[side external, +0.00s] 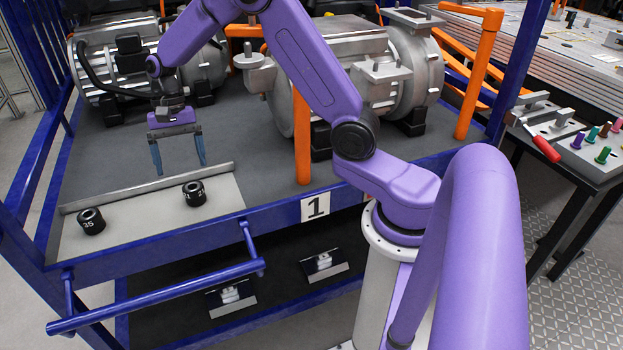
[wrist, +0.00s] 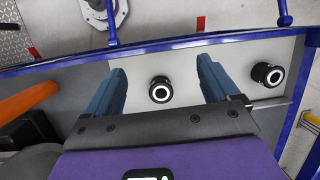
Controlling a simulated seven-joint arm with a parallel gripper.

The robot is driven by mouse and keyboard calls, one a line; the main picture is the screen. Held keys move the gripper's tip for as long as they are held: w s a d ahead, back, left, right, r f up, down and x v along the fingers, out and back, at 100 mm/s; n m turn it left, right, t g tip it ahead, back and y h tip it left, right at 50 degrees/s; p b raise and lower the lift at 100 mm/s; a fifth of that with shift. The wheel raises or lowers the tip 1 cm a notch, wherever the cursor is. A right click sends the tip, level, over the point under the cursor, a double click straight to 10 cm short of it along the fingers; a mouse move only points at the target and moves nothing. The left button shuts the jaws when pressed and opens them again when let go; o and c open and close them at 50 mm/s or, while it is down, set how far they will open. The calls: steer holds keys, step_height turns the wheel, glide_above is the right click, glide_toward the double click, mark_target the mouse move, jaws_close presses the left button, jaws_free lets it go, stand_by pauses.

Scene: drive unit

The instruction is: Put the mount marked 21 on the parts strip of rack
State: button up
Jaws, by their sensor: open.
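Two short black ring-shaped mounts stand on the light grey parts strip (side external: 145,218) at the front of the rack. The left one (side external: 91,222) reads 35. The right one (side external: 194,193) has a partly visible mark that seems to begin with 2. My gripper (side external: 180,167) is open and empty, pointing down above and slightly behind the right mount. In the wrist view, the right mount (wrist: 160,90) shows between the open fingers (wrist: 162,72), apart from both. The 35 mount (wrist: 268,74) is outside the fingers, to the right.
A low metal lip (side external: 150,187) runs behind the strip. Large grey motor housings (side external: 350,75) and an orange post (side external: 302,140) stand on the rack. A blue rail (side external: 160,298) runs along its front. The strip between the mounts is clear. A tool table (side external: 570,135) is at the right.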

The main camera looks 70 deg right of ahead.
steer(key=s+a+r+n+h, duration=0.1)
steer(key=s+a+r+n, duration=0.2)
steer(key=s+a+n, duration=0.35)
steer(key=s+d+r+n+t, duration=0.1)
steer(key=s+d+n, duration=0.1)
steer(key=s+n, duration=0.5)
steer(key=s+d+r+n+t+h, duration=0.1)
steer(key=s+n, duration=0.6)
steer(key=s, duration=1.2)
steer(key=shift+d, duration=0.5)
steer(key=shift+r+n, duration=0.1)
steer(key=shift+n, duration=0.15)
steer(key=shift+c, duration=0.3)
